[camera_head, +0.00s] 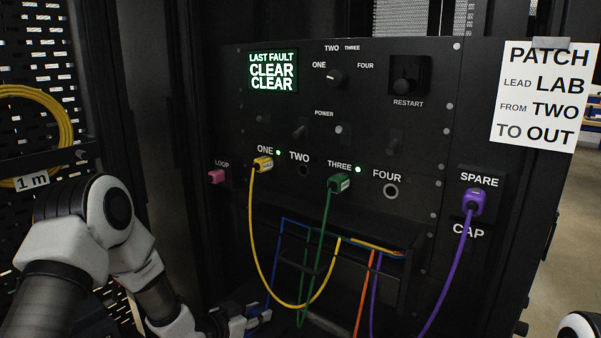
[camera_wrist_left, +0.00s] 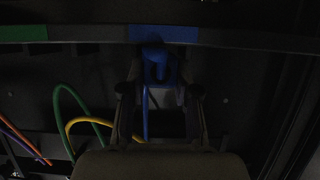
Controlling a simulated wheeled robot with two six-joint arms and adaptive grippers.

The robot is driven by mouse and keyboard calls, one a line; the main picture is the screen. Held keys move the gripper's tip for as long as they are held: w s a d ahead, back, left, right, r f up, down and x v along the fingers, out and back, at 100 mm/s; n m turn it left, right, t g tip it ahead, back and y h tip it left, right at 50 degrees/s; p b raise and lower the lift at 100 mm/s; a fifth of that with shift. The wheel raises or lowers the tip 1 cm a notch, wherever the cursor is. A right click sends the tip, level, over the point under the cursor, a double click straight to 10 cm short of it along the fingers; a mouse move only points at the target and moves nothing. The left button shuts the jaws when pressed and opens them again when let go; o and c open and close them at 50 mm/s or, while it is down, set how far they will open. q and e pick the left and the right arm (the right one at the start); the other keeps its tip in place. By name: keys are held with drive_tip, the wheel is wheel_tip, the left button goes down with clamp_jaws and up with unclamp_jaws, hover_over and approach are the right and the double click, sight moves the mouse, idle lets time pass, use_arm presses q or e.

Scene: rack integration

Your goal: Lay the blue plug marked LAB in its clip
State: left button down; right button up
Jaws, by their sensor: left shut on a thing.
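In the left wrist view a blue plug (camera_wrist_left: 157,66) with a blue cable hanging down sits between the fingers of my left gripper (camera_wrist_left: 160,95), which is shut on it. The plug is right at a dark rail with a blue patch (camera_wrist_left: 165,34). The view is dark, so I cannot tell whether the plug touches a clip, and no LAB marking is readable. In the head view my left gripper (camera_head: 252,321) is low at the bottom edge, below the panel, with a bit of blue at its tip. My right gripper is out of view.
The rail also has a green patch (camera_wrist_left: 22,33). A yellow plug (camera_head: 262,164) is in ONE, a green plug (camera_head: 339,184) in THREE and a purple plug (camera_head: 473,202) at SPARE. Their cables hang to the right of my left gripper. A pink plug (camera_head: 216,177) is at LOOP.

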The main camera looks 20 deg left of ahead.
use_arm(q)
drive_tip(key=shift+f, duration=0.2)
drive_tip(key=c, duration=0.8)
unclamp_jaws()
drive_tip(key=shift+o, duration=0.2)
